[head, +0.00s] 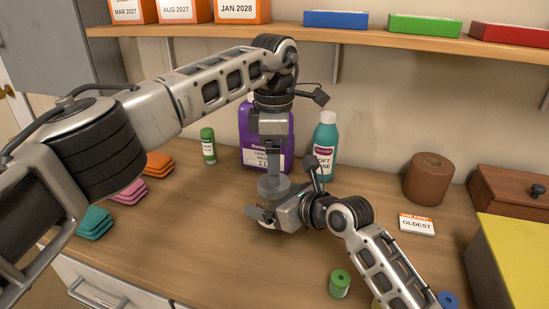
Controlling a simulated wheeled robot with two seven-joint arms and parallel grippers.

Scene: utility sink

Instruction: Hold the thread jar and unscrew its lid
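The thread jar (268,224) stands on the counter near the middle and is mostly hidden by my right gripper. Its grey round lid (273,187) shows just above that gripper. My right gripper (262,214) comes in from the right, low, with its fingers around the jar's body; it looks shut on the jar. My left arm arches over from the left, and its wrist points straight down above the lid. My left gripper (271,166) is right over the lid; its fingers are small and partly hidden, so I cannot tell whether they grip it.
Behind stand a purple jug (266,130), a teal bottle (324,146) and a green bottle (208,146). A brown roll (428,178), a label card (416,224) and a wooden box (510,195) are right. A green spool (340,284) stands in front. Folded cloths (96,222) lie left.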

